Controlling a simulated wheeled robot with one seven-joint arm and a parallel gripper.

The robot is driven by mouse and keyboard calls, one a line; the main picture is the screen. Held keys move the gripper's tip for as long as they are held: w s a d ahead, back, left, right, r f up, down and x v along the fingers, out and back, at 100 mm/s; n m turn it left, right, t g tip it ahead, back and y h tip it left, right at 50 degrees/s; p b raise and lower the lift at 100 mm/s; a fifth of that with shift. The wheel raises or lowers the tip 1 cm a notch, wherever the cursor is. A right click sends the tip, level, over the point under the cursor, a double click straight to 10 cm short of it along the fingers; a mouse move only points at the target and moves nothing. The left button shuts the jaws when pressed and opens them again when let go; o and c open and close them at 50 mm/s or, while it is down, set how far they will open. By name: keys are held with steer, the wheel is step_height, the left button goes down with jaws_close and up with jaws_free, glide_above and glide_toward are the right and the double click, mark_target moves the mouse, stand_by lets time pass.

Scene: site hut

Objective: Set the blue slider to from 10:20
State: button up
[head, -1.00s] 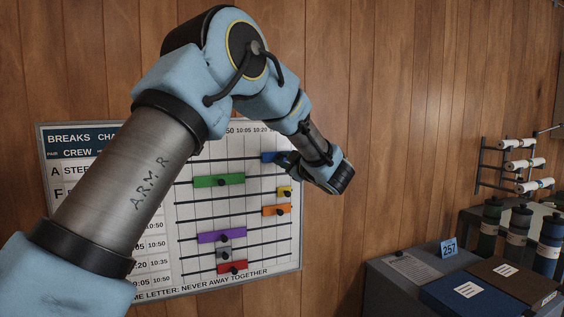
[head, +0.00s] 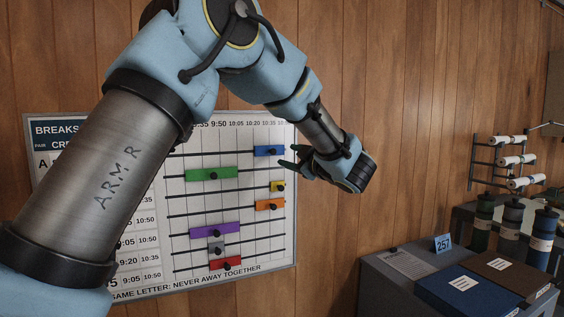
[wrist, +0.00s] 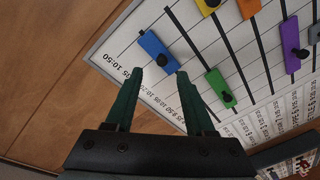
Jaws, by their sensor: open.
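The blue slider (head: 269,151) sits on the top rail of the breaks board (head: 290,225), near its right end. Its left end lies about below the 10:20 heading; the exact alignment is hard to judge. A dark knob stands on it. My gripper (head: 286,155) is open and empty at the slider's right end. My arm hides part of the board's left side and some headings.
A green slider (head: 211,174) is on the rail below, with yellow (head: 278,187), orange (head: 269,205), purple (head: 213,230), grey (head: 216,248) and red (head: 225,263) ones lower. A cabinet with binders (head: 462,287) stands at the right.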

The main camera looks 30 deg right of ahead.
steer(key=s, duration=0.3)
steer(key=shift+s+b, duration=0.25)
steer(key=shift+b, duration=0.15)
